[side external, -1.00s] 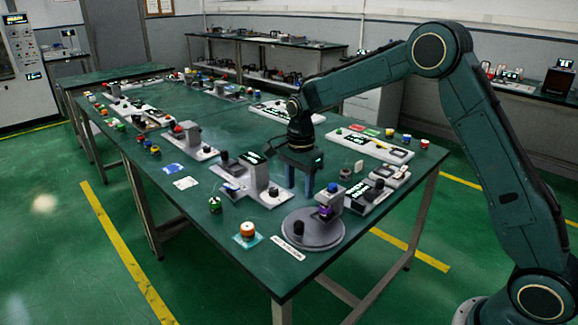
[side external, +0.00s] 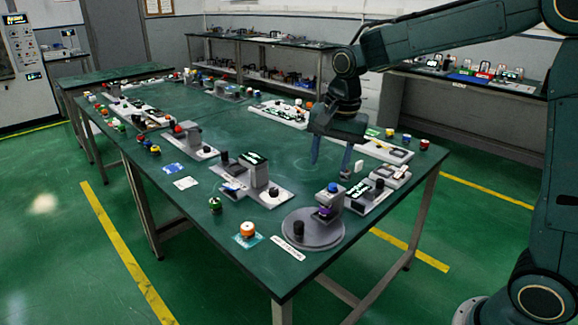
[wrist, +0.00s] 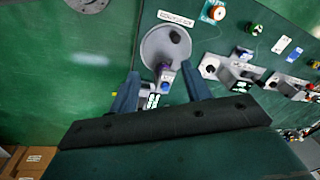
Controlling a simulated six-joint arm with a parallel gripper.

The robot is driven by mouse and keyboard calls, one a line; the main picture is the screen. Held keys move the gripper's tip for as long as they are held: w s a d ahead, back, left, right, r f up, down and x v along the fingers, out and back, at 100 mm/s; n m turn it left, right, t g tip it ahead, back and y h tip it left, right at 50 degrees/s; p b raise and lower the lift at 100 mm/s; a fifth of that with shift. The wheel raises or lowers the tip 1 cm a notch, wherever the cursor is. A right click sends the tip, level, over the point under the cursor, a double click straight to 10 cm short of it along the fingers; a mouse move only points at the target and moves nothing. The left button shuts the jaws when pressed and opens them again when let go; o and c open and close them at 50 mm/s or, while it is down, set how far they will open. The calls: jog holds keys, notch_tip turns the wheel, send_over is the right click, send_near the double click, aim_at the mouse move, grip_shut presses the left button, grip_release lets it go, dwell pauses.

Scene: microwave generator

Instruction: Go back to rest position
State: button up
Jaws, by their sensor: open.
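My gripper (side external: 331,157) is open and empty above the right part of the green table (side external: 240,130) in the side view. Its two blue fingers point down and stand apart. In the wrist view my gripper (wrist: 160,88) shows its fingers spread wide, with nothing held between them. Beyond the fingertips lies a round grey plate (wrist: 152,52) with a purple and grey fixture on it. The same round plate (side external: 322,238) sits at the table's near corner in the side view.
Grey fixtures (side external: 262,182) with knobs stand left of my gripper. More fixtures (side external: 375,190) stand at the right edge. An orange-and-white knob (side external: 247,230) and a green one (side external: 215,205) sit near the front edge. The table's centre is mostly clear.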

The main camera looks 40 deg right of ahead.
jog(key=s+r+n+t, duration=0.2)
jog(key=s+n, duration=0.4)
jog(key=s, duration=0.6)
jog(key=s+a+r+n+t, duration=0.1)
jog(key=s+n, duration=0.5)
jog(key=s, duration=0.5)
jog(key=shift+s+a+r+t, duration=0.15)
jog(key=shift+s+r+t, duration=0.25)
jog(key=shift+c, duration=0.5)
